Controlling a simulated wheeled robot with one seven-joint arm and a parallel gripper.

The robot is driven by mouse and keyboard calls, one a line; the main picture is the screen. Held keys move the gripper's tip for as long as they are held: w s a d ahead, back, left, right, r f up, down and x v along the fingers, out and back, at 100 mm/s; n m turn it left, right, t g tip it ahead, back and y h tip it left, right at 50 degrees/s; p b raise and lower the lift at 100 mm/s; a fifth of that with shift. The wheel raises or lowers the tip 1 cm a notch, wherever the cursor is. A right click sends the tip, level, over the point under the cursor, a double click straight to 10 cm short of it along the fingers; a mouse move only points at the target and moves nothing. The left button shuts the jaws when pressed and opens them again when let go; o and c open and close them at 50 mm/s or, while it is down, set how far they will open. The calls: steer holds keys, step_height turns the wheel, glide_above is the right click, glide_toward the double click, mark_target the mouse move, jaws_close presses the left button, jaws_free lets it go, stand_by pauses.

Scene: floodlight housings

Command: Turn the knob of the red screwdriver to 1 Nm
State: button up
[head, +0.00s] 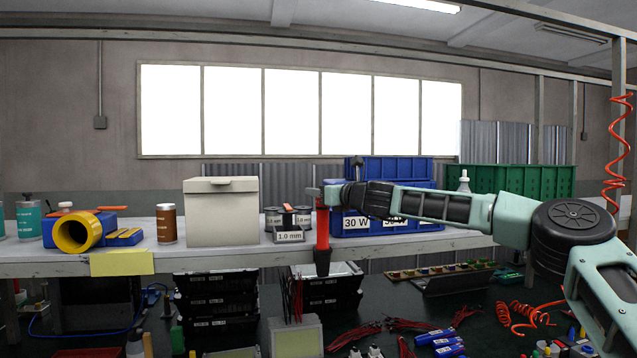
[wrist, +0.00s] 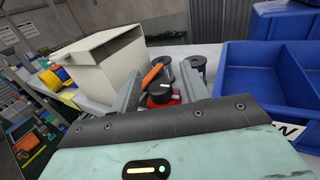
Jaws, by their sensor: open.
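The red screwdriver (head: 322,232) hangs upright at the shelf's front edge, with a black lower part. In the wrist view its black knob (wrist: 160,95) shows from above with a small white mark, and some red body shows around it. The torque setting is too small to read. My gripper (head: 318,193) is at the screwdriver's top. In the wrist view my gripper (wrist: 162,82) is open, with one finger on each side of the knob. A gap shows beside the knob; I cannot tell whether either finger touches it.
Spools (head: 273,217) with a "1.0 mm" label and an orange-handled tool stand just behind. A cream box (head: 221,212) is to the left, and blue bins (head: 388,222) labelled 30 W are close on the right. Black crates (head: 215,308) sit below the shelf.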

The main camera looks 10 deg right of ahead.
steer(key=shift+w+a, duration=0.3)
steer(key=shift+w, duration=0.3)
jaws_close()
steer(key=shift+f, duration=0.1)
